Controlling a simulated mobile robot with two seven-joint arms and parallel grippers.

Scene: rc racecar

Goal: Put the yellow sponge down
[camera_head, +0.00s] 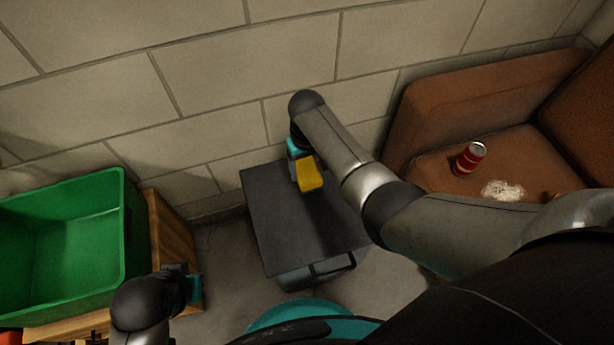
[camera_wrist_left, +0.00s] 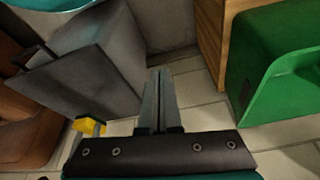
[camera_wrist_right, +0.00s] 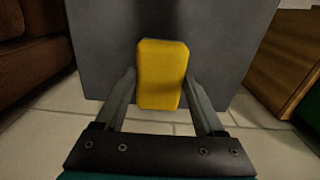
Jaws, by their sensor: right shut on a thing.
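The yellow sponge (camera_head: 309,175) is held by my right gripper (camera_head: 302,160) over the dark grey top of a small cabinet (camera_head: 275,220). In the right wrist view the sponge (camera_wrist_right: 162,75) sits between the two fingers of the right gripper (camera_wrist_right: 162,88), with the grey top (camera_wrist_right: 105,60) behind it. I cannot tell whether the sponge touches that top. The sponge also shows small in the left wrist view (camera_wrist_left: 89,126). My left gripper (camera_wrist_left: 160,88) has its fingers together with nothing seen between them, beside the green crate.
A green crate (camera_head: 125,235) stands on a wooden table (camera_head: 170,245) at the left. A brown sofa (camera_head: 425,125) at the right holds a red can (camera_head: 468,158) and a whitish patch (camera_head: 502,190). A block wall (camera_head: 240,65) is behind. Much of the grey top is bare.

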